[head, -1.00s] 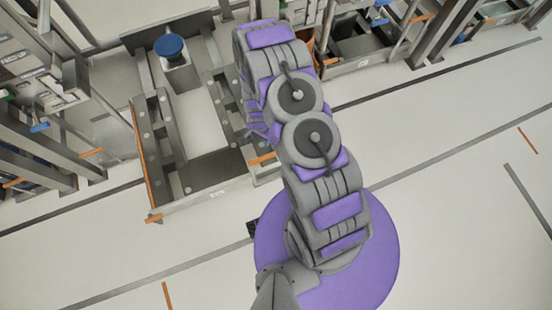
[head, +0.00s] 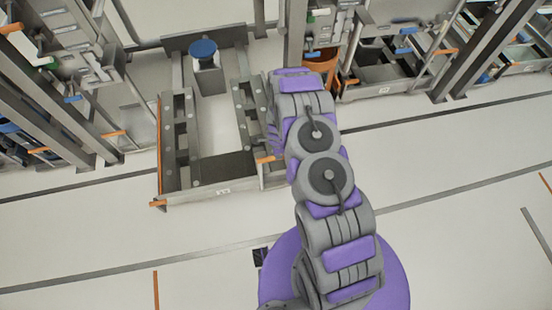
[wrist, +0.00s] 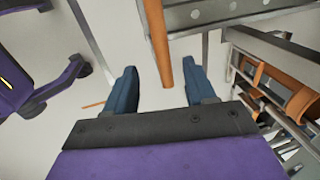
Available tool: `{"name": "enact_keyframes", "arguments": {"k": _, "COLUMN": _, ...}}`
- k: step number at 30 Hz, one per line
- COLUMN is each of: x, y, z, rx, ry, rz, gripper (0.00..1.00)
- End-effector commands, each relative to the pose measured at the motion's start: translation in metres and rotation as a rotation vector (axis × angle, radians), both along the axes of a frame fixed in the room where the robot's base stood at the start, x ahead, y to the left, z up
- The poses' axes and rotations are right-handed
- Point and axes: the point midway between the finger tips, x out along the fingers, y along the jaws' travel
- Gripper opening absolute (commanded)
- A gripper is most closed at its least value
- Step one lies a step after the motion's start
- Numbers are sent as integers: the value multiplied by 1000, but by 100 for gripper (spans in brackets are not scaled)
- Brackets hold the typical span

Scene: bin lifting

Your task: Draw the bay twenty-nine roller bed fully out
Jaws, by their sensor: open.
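A grey roller bed (head: 222,190) sticks out of the rack onto the floor in the head view. It has dark side rails, an orange left edge, orange pieces at its front corners and a small front label too small to read. A blue-topped grey post (head: 206,55) stands at its back. My arm reaches down along the bed's right side and hides my gripper in the head view. In the wrist view my gripper (wrist: 160,72) is open, its two blue fingers apart. An orange bar (wrist: 157,35) ends between them, with clear gaps at both sides; its depth is unclear.
Rack uprights (head: 52,115) stand left of the bed. More bays with dark trays (head: 385,80) stand to the right, and an orange bin (head: 322,62) sits behind my arm. The pale floor (head: 120,235) in front of the bed is clear, marked with grey and orange lines.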

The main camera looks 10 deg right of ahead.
Motion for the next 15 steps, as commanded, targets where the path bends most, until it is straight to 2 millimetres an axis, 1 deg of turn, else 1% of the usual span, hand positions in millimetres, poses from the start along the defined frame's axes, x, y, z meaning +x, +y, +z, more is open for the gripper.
{"name": "enact_keyframes", "arguments": {"k": 1, "x": 2, "y": 0, "z": -14, "rx": -1, "ry": 0, "rz": 1, "gripper": 55}}
{"name": "enact_keyframes", "arguments": {"k": 3, "x": 5, "y": 0, "z": -26, "rx": -1, "ry": -2, "rz": 0, "gripper": 55}}
{"name": "enact_keyframes", "arguments": {"k": 8, "x": 9, "y": 0, "z": -52, "rx": -1, "ry": 2, "rz": 1, "gripper": 55}}
{"name": "enact_keyframes", "arguments": {"k": 11, "x": 13, "y": 1, "z": -64, "rx": 0, "ry": 0, "rz": 0, "gripper": 55}}
{"name": "enact_keyframes", "arguments": {"k": 15, "x": 14, "y": 0, "z": -82, "rx": 1, "ry": 3, "rz": 0, "gripper": 55}}
